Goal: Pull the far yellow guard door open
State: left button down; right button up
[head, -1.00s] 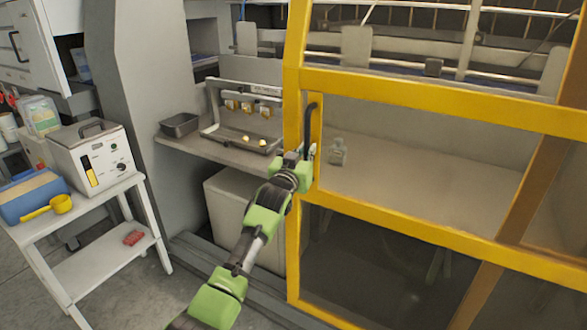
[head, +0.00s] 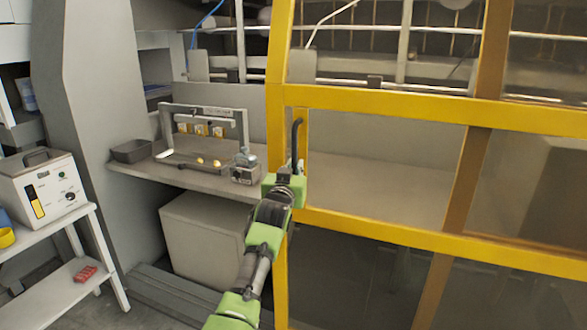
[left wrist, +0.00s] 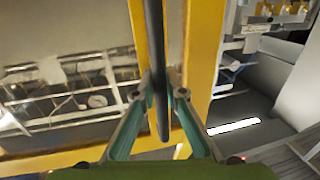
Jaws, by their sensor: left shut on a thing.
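The far yellow guard door (head: 390,101) has a yellow frame with clear panes. Its dark upright handle (head: 297,138) is on the left stile. My left gripper (head: 296,172) is at the handle's lower part, at the end of my green and grey arm. In the left wrist view the dark handle bar (left wrist: 155,50) runs between the two teal fingers (left wrist: 160,97), which are shut on it. The yellow stile (left wrist: 202,60) is beside the bar there. My right gripper is in neither view now.
Left of the door edge, a grey shelf (head: 150,172) carries a dark tray (head: 131,151), a metal fixture (head: 240,120) and a small device (head: 244,169). A pale bin (head: 205,240) stands below. A white stand (head: 60,270) with a boxy instrument (head: 42,190) is at the left.

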aim_at(295, 133)
pick_arm(q)
jog(key=c, duration=2.1)
grip_release()
jog(key=shift+r, duration=0.1)
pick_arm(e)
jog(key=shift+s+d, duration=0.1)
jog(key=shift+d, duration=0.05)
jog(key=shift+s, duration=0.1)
pick_arm(q)
jog(key=shift+r, duration=0.1)
notch_tip(295, 133, up, 10)
jog(key=shift+f, duration=0.15)
